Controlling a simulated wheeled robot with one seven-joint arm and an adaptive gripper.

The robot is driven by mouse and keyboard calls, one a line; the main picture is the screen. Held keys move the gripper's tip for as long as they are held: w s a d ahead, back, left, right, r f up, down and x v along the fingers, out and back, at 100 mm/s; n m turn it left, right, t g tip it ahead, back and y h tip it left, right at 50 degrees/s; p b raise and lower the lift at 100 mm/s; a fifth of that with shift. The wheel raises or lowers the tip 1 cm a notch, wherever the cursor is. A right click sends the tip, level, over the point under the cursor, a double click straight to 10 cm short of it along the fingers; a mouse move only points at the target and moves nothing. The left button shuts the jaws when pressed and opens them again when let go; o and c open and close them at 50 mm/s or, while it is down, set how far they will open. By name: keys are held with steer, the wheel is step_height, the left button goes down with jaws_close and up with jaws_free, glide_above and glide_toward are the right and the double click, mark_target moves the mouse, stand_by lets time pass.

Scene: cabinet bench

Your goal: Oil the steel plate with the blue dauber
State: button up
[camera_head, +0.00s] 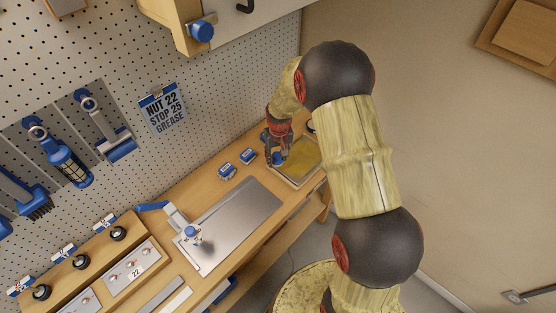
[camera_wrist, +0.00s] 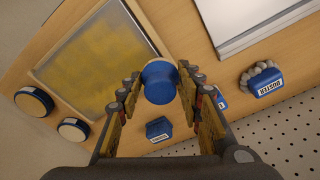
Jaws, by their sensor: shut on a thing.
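My gripper (camera_head: 279,150) is shut on the round blue dauber (camera_wrist: 158,84), which sits between the fingertips in the wrist view (camera_wrist: 158,92). The dauber's underside is hidden. In the head view the gripper points down by the left side of the shallow tray (camera_head: 318,168) with a yellow, oily-looking surface. That tray's rim shows left of the dauber in the wrist view (camera_wrist: 148,30); whether the dauber touches anything is unclear. The bare steel plate (camera_head: 240,212) lies flat on the bench, left of the tray; its corner shows in the wrist view (camera_wrist: 250,20).
Two blue-topped tools (camera_head: 227,171) (camera_head: 249,156) stand between plate and wall; one reads DUSTER (camera_wrist: 268,86). Two round blue-rimmed items (camera_wrist: 35,101) (camera_wrist: 73,131) stand beside the tray. A blue-handled clamp-like device (camera_head: 175,215) stands at the plate's left end. A cabinet (camera_head: 185,20) overhangs.

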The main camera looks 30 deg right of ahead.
mark_target(277, 154)
steer(key=shift+d+r+p, duration=0.1)
steer(key=shift+r+p, duration=0.7)
steer(key=shift+r, duration=1)
